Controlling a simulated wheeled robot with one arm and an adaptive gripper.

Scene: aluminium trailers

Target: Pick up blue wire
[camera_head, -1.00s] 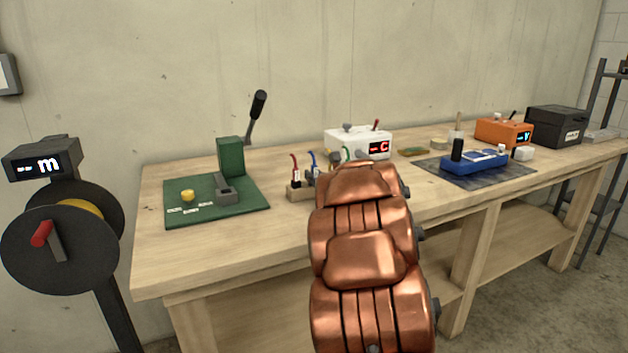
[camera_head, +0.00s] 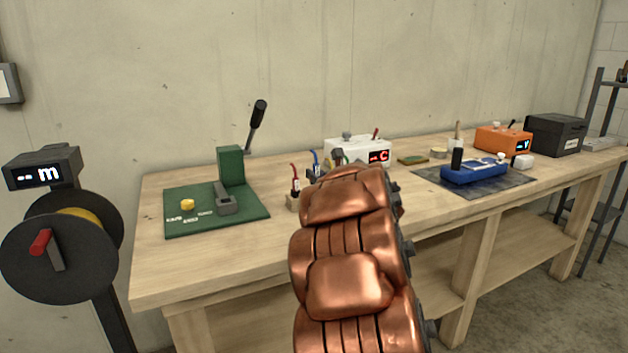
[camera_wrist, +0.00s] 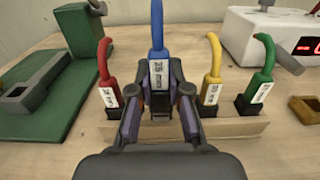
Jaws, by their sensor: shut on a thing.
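The blue wire (camera_wrist: 158,30) stands upright in the middle of the wrist view, with a white label on its lower part. My gripper (camera_wrist: 159,108) is shut on its labelled lower end, one finger on each side. The blue wire also shows in the head view (camera_head: 315,160), just beyond my copper-coloured arm. A wooden holder (camera_wrist: 225,129) lies beneath the wires. The gripper hides the blue wire's foot, so I cannot tell whether it still touches the holder.
A red wire (camera_wrist: 104,70) stands left of the blue one; yellow (camera_wrist: 213,70) and green (camera_wrist: 262,70) wires stand right. A green lever press (camera_head: 231,166) is on the left, a white box with a red display (camera_head: 345,150) behind. Bare bench lies in front.

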